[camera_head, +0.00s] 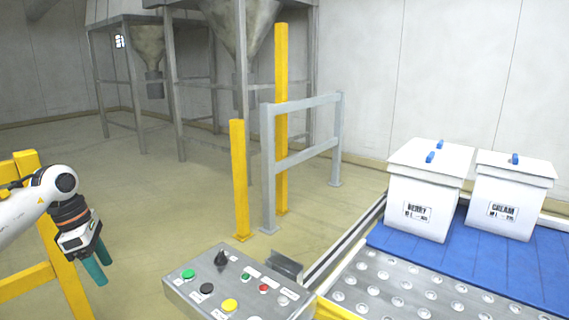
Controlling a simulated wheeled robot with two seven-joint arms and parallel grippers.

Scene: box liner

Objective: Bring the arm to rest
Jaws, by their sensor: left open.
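My left arm comes in from the left edge, white with a dark wrist. My left gripper (97,265) has teal fingers that point down and stand apart, with nothing between them. It hangs in the air left of the control panel (228,290), in front of a yellow rail, touching nothing that I can see. My right gripper is not in view.
The panel carries coloured buttons and a black knob (221,259). A yellow rail (62,262) stands close behind my left gripper. Right are a ball-transfer table (385,290), a blue belt (455,262), a BERRY bin (421,205) and a CREAM bin (505,210). Posts and a grey barrier (268,170) stand mid-floor.

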